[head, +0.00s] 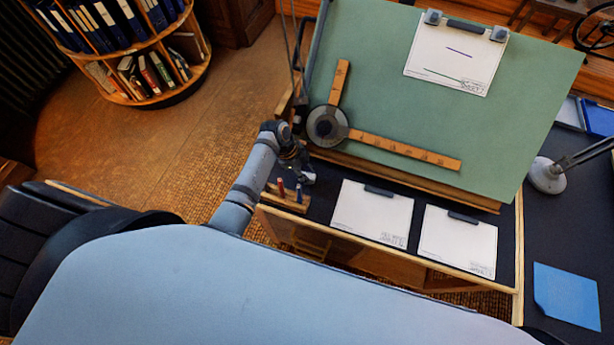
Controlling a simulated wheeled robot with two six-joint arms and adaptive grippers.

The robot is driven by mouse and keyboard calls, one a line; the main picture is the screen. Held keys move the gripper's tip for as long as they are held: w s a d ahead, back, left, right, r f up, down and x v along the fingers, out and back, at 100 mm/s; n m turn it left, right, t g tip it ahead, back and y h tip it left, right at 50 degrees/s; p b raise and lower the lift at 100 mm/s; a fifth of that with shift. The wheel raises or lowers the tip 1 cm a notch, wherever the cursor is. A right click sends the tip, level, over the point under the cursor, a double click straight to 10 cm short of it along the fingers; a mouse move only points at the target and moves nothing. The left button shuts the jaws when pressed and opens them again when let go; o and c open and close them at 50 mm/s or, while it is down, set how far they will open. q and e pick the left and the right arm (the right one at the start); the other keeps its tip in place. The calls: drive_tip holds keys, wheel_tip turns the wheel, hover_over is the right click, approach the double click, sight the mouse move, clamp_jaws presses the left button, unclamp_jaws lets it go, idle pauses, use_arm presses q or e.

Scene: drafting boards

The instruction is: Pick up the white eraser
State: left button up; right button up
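I cannot make out a white eraser in the head view. My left gripper (305,174) is over the left end of the dark desk (324,180), just below the drafting board's lower left corner. It is small and dark here, so I cannot tell whether its fingers are open or shut, or whether they hold anything. My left arm and the gripper hide part of the desk there. My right gripper is not in view.
A green tilted drafting board (390,105) carries a wooden-armed drafting machine (327,126) and a clipped sheet (450,65). A wooden pen holder (285,202) stands beside my gripper. Two sheets, left (370,215) and right (457,243), lie in front. A lamp (547,177) stands right.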

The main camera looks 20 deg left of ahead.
use_arm(q)
clamp_jaws()
wheel_tip(320, 180, up, 10)
drive_tip(key=shift+b, duration=0.4)
